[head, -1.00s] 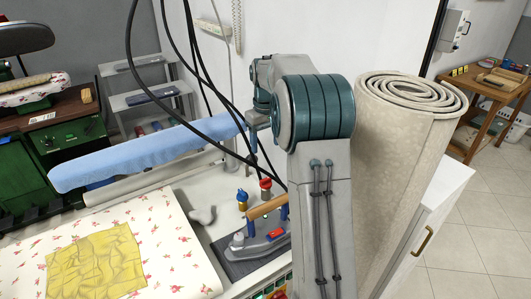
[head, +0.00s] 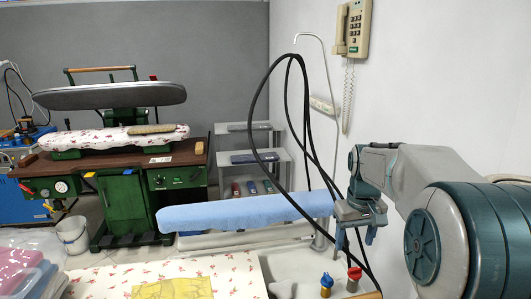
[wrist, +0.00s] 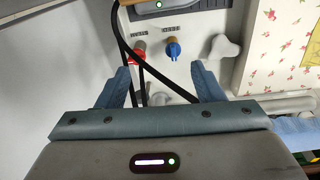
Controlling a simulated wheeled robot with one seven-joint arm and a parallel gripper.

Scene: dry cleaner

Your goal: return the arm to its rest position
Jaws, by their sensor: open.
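My arm (head: 440,235) comes in from the right edge in the head view, with its grey and teal links folded near the wall. My gripper (head: 356,240) hangs at its end, pointing down, with two blue fingers apart and nothing between them. It is beside the right end of the blue padded sleeve board (head: 245,212). In the wrist view my gripper (wrist: 162,72) is also open. The red knob (wrist: 139,52) and blue knob (wrist: 172,49) of the ironing table show beyond the fingers, below them.
Black hoses (head: 255,145) loop close to my gripper and cross the wrist view. A wall telephone (head: 354,30) is above. A floral-covered table (head: 235,275) with a yellow cloth (head: 172,289) is in front. A green press (head: 125,185) and grey shelves (head: 255,160) stand behind.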

